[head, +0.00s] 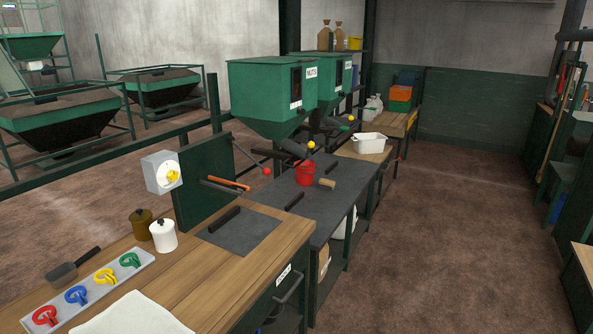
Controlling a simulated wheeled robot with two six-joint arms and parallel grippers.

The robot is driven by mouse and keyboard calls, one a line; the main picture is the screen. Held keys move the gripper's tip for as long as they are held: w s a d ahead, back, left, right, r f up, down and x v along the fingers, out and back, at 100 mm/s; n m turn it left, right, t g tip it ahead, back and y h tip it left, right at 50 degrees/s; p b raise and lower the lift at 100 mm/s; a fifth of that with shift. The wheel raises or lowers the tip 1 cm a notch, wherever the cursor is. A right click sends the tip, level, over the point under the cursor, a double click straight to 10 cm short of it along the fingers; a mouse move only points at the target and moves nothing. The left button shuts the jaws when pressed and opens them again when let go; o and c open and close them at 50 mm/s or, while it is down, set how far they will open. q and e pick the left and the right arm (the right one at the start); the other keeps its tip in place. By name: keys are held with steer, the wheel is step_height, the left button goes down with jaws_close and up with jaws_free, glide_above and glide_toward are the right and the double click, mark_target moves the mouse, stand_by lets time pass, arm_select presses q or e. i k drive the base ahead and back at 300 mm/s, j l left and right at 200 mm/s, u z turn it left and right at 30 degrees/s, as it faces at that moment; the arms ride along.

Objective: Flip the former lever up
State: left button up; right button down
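A dark lever with a red ball knob (267,171) slants down to the right from beside the upright green panel (205,180). Other levers with yellow ball knobs show at the near hopper's spout (311,144) and the far hopper's spout (351,117). No label shows which of these is the former lever. A dark bar and an orange bar (228,183) stick out from the green panel's right side. Neither of my grippers is in view.
A grey box with a yellow knob (173,175) is on the panel's left. Two pots, a scoop and a tray of coloured rings (90,288) sit on the wooden bench. Brown floor (450,220) at right is clear.

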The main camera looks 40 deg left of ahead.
mark_target(266, 172)
steer(key=i+u, duration=0.7)
steer(key=u, duration=0.15)
steer(key=i+l+u, duration=0.15)
steer(key=i+u, duration=0.3)
steer(key=i+l+u, duration=0.2)
steer(key=u, duration=0.25)
steer(key=i+l+u, duration=0.15)
steer(key=u, duration=0.2)
steer(key=i+l+u, duration=0.15)
steer(key=u, duration=0.15)
steer(key=i+l+u, duration=0.2)
steer(key=u, duration=0.15)
